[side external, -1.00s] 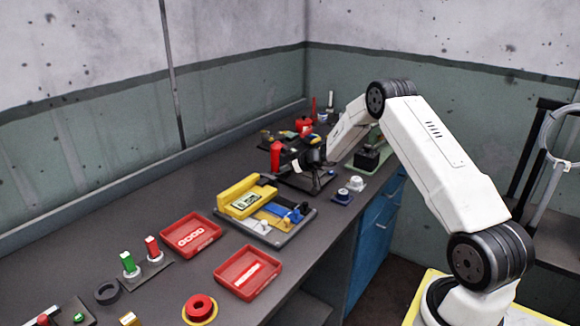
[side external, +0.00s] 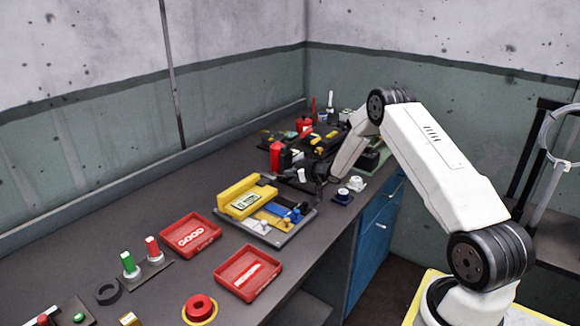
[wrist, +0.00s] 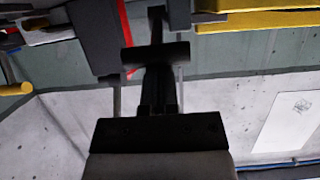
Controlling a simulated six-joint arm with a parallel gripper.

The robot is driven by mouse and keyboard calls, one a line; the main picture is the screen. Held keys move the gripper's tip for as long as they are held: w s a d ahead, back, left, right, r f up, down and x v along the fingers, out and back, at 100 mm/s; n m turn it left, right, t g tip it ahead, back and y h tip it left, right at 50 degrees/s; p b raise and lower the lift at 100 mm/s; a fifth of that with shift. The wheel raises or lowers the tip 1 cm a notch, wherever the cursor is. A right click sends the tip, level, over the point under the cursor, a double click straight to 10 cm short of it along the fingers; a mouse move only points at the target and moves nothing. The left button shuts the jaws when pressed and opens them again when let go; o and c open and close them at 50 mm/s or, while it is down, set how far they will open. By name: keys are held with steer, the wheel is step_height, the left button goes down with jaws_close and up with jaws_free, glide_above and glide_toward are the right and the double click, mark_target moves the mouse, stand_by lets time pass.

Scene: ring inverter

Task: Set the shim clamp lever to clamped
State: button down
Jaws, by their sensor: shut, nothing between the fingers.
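My gripper (side external: 320,186) is low over the bench, at the front of a dark fixture (side external: 292,173) in the side external view. Its dark fingers (wrist: 157,22) are together in the wrist view, with nothing visible held. An upright red handle (side external: 276,156) stands at the left of the dark fixture. It may be the shim clamp lever, but I cannot tell for certain. My gripper is to the right of this handle and apart from it. My wrist hides part of the fixture. Whether the clamp is open or clamped cannot be made out.
A yellow and blue fixture (side external: 243,221) lies on the bench left of my gripper. Red trays (side external: 215,234) are nearer the camera. A wall runs behind the bench.

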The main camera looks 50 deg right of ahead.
steer(key=shift+w+r, duration=0.1)
steer(key=shift+w+r, duration=1.3)
steer(key=shift+r, duration=0.1)
steer(key=v, duration=1)
steer(key=shift+r, duration=0.3)
steer(key=c, duration=0.8)
jaws_free()
steer(key=shift+w, duration=0.15)
steer(key=shift+o, duration=1.3)
steer(key=shift+f+m, duration=0.1)
steer(key=shift+m, duration=0.2)
steer(key=a+f+m+h, duration=0.1)
steer(key=f+m+h, duration=0.1)
steer(key=m, duration=0.5)
steer(key=w+f+m+h, duration=0.1)
steer(key=f+m, duration=0.1)
steer(key=m, duration=0.4)
steer(key=a+f+m+g+h, duration=0.1)
steer(key=f+m+h, duration=0.1)
steer(key=m, duration=0.5)
steer(key=shift+w+a+f+m+h, duration=0.25)
steer(key=shift+a+f+m+h, duration=0.1)
steer(key=shift+f, duration=0.1)
